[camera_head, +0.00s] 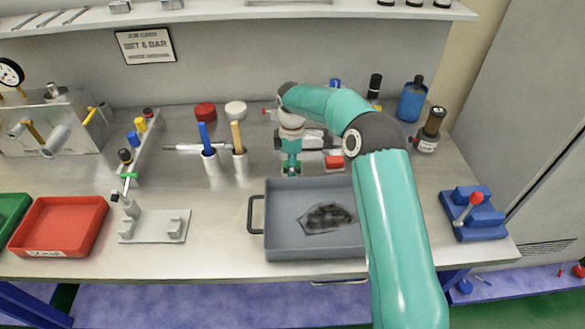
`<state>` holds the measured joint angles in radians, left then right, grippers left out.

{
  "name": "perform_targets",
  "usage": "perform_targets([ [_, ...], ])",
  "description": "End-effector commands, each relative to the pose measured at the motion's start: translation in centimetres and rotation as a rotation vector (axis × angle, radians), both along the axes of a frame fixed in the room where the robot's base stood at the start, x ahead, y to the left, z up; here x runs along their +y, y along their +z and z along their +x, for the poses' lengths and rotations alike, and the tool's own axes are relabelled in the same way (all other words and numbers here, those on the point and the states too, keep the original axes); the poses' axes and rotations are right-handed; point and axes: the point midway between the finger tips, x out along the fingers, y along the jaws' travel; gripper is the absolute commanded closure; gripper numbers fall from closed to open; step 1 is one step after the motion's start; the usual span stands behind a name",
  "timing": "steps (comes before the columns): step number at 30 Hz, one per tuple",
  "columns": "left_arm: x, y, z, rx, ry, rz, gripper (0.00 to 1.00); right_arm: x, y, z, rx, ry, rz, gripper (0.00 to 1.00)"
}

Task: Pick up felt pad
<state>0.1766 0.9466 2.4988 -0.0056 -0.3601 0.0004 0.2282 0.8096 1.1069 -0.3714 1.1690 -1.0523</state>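A dark, rough-edged flat patch (327,218) lies on the floor of the grey tray (285,250). It looks like cloth or felt and may be the felt pad, but I cannot tell for sure. My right arm reaches over the tray's right side from the front. My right gripper (291,172) points down just behind the tray's back edge, apart from the dark patch. Its fingers are small and close together here, and I cannot tell whether they are open. My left gripper is not in view.
Two holders with a blue-handled (204,137) and a tan-handled tool (237,137) stand left of my gripper. A red block (334,161) is to its right. A red bin (60,224) and a grey fixture (155,230) are at left, a blue fixture (478,218) at right.

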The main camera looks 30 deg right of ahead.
Motion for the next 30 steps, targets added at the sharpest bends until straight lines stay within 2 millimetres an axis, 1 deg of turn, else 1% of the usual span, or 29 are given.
perform_targets([
  [1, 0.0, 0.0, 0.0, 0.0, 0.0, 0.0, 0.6, 0.0, 0.0, 0.0, 0.0, 0.0, 0.0, 0.61],
  [8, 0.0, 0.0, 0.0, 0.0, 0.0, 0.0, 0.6, 0.0, 0.0, 0.0, 0.001, 0.0, 0.001, 0.99],
  [16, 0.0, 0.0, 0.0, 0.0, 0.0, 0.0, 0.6, 0.1, 0.0, 0.0, 0.003, 0.001, 0.001, 1.0],
  [20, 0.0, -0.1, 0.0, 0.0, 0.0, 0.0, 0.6, 0.1, 0.3, 0.0, 0.002, 0.001, 0.0, 1.0],
  [23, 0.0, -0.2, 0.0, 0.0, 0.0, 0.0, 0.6, 0.1, 1.1, 0.0, 0.0, 0.001, 0.0, 1.0],
  [26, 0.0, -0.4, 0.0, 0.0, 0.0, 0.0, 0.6, 0.1, 2.3, 0.1, -0.002, 0.001, 0.0, 1.0],
  [30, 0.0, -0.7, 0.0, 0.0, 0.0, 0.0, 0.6, 0.1, 5.0, 0.2, -0.005, 0.001, -0.001, 1.0],
])
